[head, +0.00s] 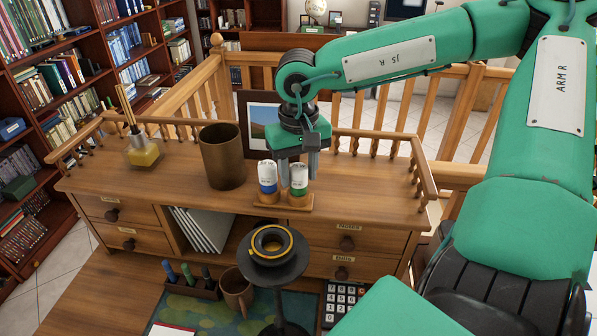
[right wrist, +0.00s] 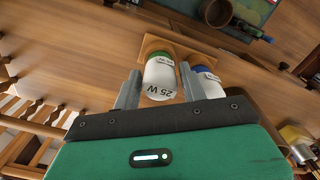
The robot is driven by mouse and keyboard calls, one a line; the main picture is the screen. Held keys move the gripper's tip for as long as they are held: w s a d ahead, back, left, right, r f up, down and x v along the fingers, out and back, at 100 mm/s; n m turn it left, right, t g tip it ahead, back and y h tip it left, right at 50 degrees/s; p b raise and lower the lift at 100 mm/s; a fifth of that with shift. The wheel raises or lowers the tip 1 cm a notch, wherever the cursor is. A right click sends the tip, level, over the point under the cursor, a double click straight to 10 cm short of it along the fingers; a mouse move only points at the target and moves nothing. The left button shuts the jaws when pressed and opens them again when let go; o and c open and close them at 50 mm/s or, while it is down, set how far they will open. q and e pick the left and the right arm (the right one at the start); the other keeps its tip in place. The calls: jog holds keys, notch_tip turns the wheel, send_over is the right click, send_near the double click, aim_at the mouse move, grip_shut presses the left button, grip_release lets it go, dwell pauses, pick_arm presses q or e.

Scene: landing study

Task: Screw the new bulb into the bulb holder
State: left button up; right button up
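Two white-topped bulbs stand upright on a small wooden stand (head: 272,207) on the desk's upper shelf. One has a blue band (head: 267,176), the other a green band (head: 299,178). My right gripper (head: 299,167) points down over the green-banded bulb, open, with one finger on each side. In the right wrist view, the green-banded bulb (right wrist: 160,75), marked "25 W", is between the fingers; the blue-banded bulb (right wrist: 210,84) is just beyond the right finger. A dark round holder (head: 272,243) with a yellow ring stands on a post in front; no bulb shows in it. My left gripper is not in view.
A brown cup (head: 222,155) and a yellow ink bottle (head: 143,152) stand left of the bulbs. A picture frame (head: 256,112) is close behind the gripper. A mug (head: 236,290), pens and a calculator (head: 343,299) lie lower down. A wooden railing borders the shelf.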

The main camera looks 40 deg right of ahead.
jog(key=c, duration=0.6)
jog(key=shift+r+p, duration=1.4)
jog(key=shift+r, duration=1.15)
jog(key=shift+o, duration=1.1)
jog(key=shift+c, duration=0.9)
